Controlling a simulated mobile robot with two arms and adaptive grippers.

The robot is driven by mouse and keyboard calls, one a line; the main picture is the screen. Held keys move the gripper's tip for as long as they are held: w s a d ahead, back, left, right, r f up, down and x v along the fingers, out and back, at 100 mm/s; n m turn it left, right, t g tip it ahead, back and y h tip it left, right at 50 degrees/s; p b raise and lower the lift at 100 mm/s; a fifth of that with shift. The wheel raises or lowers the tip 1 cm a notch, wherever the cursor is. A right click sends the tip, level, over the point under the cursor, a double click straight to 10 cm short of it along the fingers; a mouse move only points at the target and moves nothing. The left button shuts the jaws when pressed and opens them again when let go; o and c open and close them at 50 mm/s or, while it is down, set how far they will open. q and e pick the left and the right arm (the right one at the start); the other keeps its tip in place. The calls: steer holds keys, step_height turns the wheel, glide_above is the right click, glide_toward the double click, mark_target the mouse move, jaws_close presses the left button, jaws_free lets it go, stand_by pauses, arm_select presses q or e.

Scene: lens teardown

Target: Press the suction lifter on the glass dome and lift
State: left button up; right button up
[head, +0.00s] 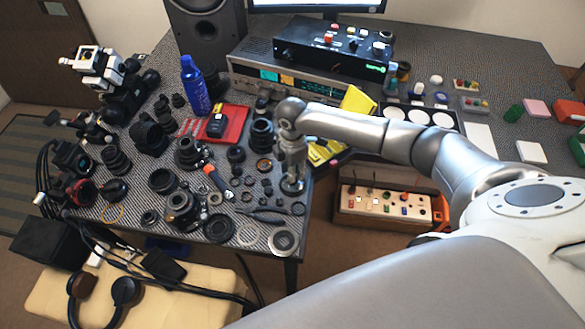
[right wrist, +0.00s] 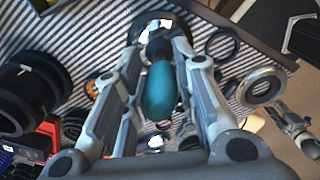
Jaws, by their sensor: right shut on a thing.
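My right gripper (head: 291,180) points down over the front right part of the striped work table. In the right wrist view its fingers (right wrist: 158,52) are closed around a teal, rounded handle (right wrist: 160,92) with a dark neck, which looks like the suction lifter. Beyond the neck, a dark round part with bright white glints (right wrist: 153,24) shows at the tabletop. I cannot tell whether it is the lifter's cup or the glass dome, nor whether cup and dome touch. In the head view the gripper hides most of the lifter. My left gripper is not in view.
Lens barrels (head: 182,210) and rings crowd the table (head: 262,225) left of the gripper. A metal ring (head: 284,241) lies near the front edge. A blue bottle (head: 195,85) and a red tray (head: 222,125) stand farther back. A switch box (head: 385,204) sits lower right.

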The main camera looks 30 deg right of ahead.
steer(key=shift+s+f, duration=0.15)
steer(key=shift+f, duration=0.05)
stand_by(1.0)
steer(key=shift+r+p, duration=0.15)
steer(key=shift+p, duration=0.25)
steer(key=shift+r, duration=0.15)
steer(key=shift+w+r+p, duration=0.2)
steer(key=shift+r+p, duration=5.15)
steer(key=shift+p, duration=0.1)
steer(key=shift+s+f, duration=0.1)
